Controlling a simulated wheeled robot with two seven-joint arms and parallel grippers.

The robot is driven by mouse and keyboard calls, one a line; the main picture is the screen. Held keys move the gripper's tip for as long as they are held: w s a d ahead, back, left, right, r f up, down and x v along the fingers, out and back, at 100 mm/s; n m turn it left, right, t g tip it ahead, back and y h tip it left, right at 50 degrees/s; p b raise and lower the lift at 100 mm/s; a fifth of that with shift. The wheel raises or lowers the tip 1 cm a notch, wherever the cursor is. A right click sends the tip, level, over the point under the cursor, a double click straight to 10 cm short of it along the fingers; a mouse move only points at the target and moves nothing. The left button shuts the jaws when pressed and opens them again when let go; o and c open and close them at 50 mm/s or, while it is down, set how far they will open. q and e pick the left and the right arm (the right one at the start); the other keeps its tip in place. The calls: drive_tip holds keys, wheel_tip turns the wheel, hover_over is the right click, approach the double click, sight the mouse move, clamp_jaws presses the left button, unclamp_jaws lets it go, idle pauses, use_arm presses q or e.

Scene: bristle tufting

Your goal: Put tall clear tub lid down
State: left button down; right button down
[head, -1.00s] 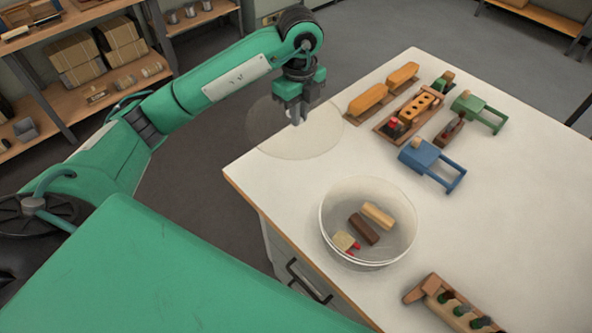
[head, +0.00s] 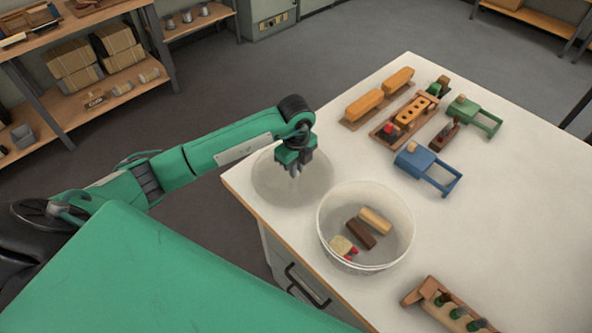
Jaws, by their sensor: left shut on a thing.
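The tall clear tub (head: 366,263) stands open near the left front part of the white table, with several small blocks inside. Its round, see-through lid (head: 270,184) is at the table's left edge, just left of and behind the tub, and partly overhangs the edge as I see it. My left gripper (head: 295,172) is shut on the lid from above. I cannot tell whether the lid touches the table. My right gripper is not in view.
Behind the tub on the table (head: 520,220) are a blue frame tool (head: 428,168), a green one (head: 474,116), a wooden holed rack (head: 405,118) and orange blocks (head: 364,105). A wooden rack with green-topped pieces (head: 450,308) is at the front. The table's right side is clear.

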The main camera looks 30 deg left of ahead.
use_arm(q)
wheel_tip(320, 180, down, 2)
drive_tip(key=shift+f, duration=0.25)
drive_tip(key=c, duration=1.6)
unclamp_jaws()
drive_tip(key=shift+o, duration=0.6)
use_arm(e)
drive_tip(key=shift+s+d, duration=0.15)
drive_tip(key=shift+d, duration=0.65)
